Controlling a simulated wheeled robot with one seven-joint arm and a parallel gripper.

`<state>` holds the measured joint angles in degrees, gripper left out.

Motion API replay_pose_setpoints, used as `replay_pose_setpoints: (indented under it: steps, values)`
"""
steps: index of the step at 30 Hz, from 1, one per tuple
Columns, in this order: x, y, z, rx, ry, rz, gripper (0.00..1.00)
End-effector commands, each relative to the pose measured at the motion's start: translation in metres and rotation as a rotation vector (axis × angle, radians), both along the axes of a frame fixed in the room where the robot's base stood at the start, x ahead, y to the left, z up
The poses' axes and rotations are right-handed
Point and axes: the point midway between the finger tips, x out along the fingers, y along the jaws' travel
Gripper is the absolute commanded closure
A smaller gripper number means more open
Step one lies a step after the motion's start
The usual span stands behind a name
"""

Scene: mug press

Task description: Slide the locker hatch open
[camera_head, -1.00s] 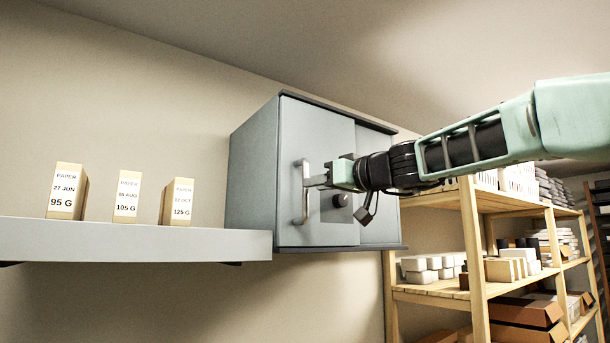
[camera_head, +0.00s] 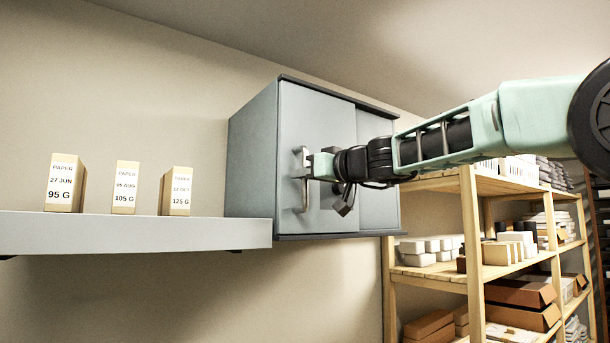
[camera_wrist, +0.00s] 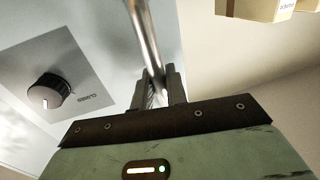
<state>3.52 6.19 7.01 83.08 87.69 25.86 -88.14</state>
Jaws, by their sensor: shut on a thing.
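The blue-grey locker (camera_head: 252,160) is fixed to the wall. Its hatch (camera_head: 330,120) is the flat left front panel, which overlaps a panel (camera_head: 375,205) set behind it on the right. A vertical metal bar handle (camera_head: 304,200) stands near the hatch's left edge. My gripper (camera_head: 308,176) has its fingers shut on this handle. The wrist view shows the handle (camera_wrist: 146,35) passing between the gripper's fingertips (camera_wrist: 164,85). That view also shows a black round knob (camera_wrist: 48,92) on a plate with a small printed word. My wrist hides the knob in the head view.
A grey wall shelf (camera_head: 130,233) to the left holds three labelled paper boxes, marked 95 G (camera_head: 62,185), 105 G (camera_head: 125,188) and 125 G (camera_head: 178,192). A wooden rack (camera_head: 472,240) with boxes stands at the right, below my arm.

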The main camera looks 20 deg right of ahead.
Motion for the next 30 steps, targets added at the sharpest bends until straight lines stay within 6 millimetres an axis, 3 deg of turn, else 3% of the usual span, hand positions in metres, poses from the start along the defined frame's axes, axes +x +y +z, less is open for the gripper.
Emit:
replay_pose_setpoints:
  steps: [8, 22, 30]
  values:
    - [0.011, -0.034, -0.005, -0.001, -0.002, -0.008, 1.00]
    - [0.048, -0.150, -0.003, 0.000, 0.001, -0.009, 1.00]
    - [0.059, -0.182, -0.001, 0.000, 0.001, -0.004, 1.00]
